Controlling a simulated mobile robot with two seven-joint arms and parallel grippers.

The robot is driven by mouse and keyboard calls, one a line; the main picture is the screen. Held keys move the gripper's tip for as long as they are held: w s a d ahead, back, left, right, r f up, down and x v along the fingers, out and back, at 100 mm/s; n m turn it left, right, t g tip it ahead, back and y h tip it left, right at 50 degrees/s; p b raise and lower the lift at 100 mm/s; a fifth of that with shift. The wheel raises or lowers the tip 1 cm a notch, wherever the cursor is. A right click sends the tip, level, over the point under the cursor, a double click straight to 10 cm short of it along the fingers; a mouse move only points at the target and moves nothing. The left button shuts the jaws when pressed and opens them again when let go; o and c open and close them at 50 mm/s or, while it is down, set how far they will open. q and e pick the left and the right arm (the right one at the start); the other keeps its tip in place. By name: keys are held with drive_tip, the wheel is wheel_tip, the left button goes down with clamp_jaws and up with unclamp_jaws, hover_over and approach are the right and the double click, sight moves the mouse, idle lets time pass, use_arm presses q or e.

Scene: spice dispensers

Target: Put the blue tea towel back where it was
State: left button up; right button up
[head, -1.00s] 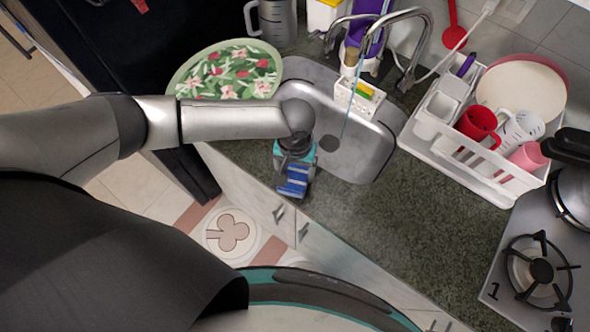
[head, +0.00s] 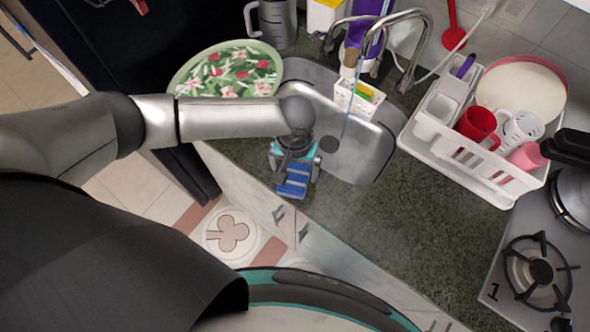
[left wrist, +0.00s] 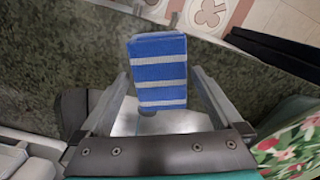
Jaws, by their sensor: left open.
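The blue tea towel (head: 293,182) has white stripes and lies folded at the front edge of the counter, by the sink. In the left wrist view the towel (left wrist: 160,72) shows as a striped block in line with the gap between my fingers. My left gripper (head: 294,166) is open over the towel, with one finger on either side of it. In the wrist view there is a visible gap between the towel and each finger. How the towel is supported underneath is hidden. My right gripper is not in view.
The metal sink (head: 362,165) with a tap (head: 415,60) is behind my gripper. A floral green plate (head: 228,72) is at left. A white dish rack (head: 470,165) with cups and the stove (head: 500,285) are at right. The counter between is clear.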

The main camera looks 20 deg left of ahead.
sight(295, 173)
use_arm(q)
wheel_tip(295, 173, up, 11)
drive_tip(key=p, duration=0.1)
idle(1.5)
